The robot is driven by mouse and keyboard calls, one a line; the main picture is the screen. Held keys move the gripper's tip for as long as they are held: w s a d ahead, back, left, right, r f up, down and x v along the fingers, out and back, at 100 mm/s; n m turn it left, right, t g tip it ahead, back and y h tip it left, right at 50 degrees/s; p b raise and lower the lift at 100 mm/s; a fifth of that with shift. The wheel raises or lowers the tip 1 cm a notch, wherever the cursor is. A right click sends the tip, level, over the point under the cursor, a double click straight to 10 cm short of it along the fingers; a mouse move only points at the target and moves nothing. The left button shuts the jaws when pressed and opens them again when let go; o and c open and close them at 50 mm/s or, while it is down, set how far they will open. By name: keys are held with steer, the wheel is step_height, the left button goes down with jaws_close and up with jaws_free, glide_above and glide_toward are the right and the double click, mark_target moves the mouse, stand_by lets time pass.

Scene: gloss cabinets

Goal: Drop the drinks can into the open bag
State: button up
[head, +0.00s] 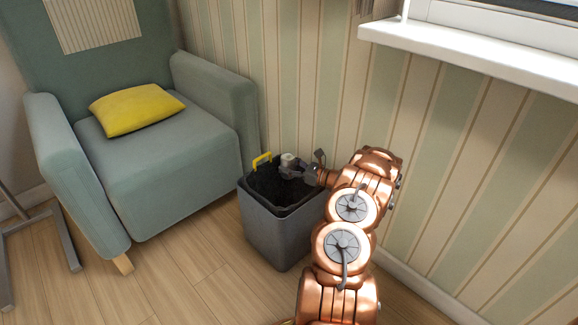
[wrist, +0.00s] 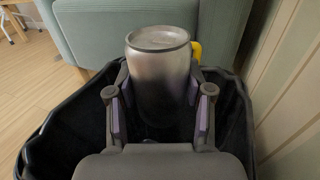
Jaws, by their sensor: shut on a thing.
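The drinks can (wrist: 160,75) is a silver-grey cylinder, upright between the fingers in the wrist view. My gripper (wrist: 158,110) is shut on it. In the head view the can's pale top (head: 288,159) shows at my gripper (head: 298,172), over the mouth of the bag. The open bag (head: 268,190) is black and lines a grey bin; its dark walls also surround the gripper in the wrist view (wrist: 65,130). The can's lower part is in shadow, and the bag's bottom is hidden.
The grey bin (head: 270,232) stands on the wooden floor between a green armchair (head: 160,150) and the striped wall (head: 450,170). A yellow handle (head: 262,160) rises at the bin's rear rim. A white window sill (head: 480,60) juts out at upper right. Open floor (head: 180,285) lies in front.

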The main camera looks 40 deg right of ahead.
steer(key=o, duration=0.8)
steer(key=shift+o, duration=0.2)
steer(key=shift+s, duration=0.15)
steer(key=v, duration=1.1)
steer(key=shift+s+d, duration=0.2)
steer(key=shift+s, duration=0.15)
